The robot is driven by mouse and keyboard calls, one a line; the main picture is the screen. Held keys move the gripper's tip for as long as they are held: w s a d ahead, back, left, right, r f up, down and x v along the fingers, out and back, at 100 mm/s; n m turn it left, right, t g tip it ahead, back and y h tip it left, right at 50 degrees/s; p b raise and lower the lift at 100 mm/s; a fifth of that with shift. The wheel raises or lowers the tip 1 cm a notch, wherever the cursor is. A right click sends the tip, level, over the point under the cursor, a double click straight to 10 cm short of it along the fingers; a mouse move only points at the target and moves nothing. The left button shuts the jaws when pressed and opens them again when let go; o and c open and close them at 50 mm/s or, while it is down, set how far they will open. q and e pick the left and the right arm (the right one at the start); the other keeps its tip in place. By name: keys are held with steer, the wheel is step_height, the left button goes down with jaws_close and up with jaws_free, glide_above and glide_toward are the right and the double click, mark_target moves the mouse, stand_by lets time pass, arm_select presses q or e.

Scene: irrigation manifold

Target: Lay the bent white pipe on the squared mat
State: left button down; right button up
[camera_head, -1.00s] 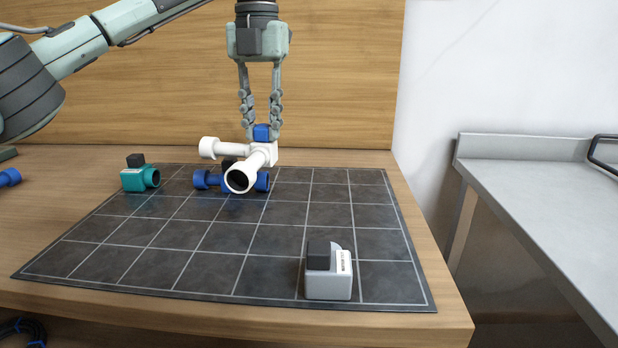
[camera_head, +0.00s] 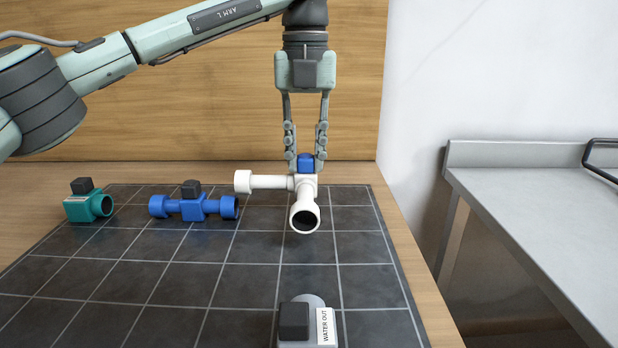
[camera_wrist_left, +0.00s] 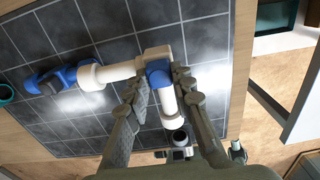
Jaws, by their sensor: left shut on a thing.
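The bent white pipe (camera_head: 302,212) has two arms that meet at a corner with a blue block (camera_head: 306,162) on top. My left gripper (camera_head: 306,160) is shut on the blue block and points straight down. The pipe is over the back right part of the squared mat (camera_head: 250,249); it looks held above the mat, though the gap is hard to judge. In the left wrist view the pipe (camera_wrist_left: 113,71) shows between and beyond the fingers (camera_wrist_left: 160,84). My right gripper is in neither view.
On the mat's back left stand a blue pipe piece (camera_head: 194,207) with a black block and a teal fitting (camera_head: 88,206). A grey block (camera_head: 307,325) labelled "WATER OUT" stands at the front. Mat squares between are clear. A grey counter (camera_head: 540,190) stands at the right.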

mark_target(310, 172)
arm_select(q)
steer(key=shift+s+d+f, duration=0.1)
steer(key=shift+d+f, duration=0.25)
steer(key=shift+f, duration=0.05)
step_height(310, 172, down, 3)
steer(key=shift+f, duration=0.35)
arm_select(e)
steer(key=shift+f, duration=0.55)
steer(key=shift+f, duration=0.1)
arm_select(q)
steer(key=c, duration=1.7)
jaws_free()
steer(key=shift+f, duration=0.1)
steer(key=o, duration=0.4)
arm_select(e)
steer(key=shift+w+r, duration=0.1)
steer(key=shift+r, duration=0.35)
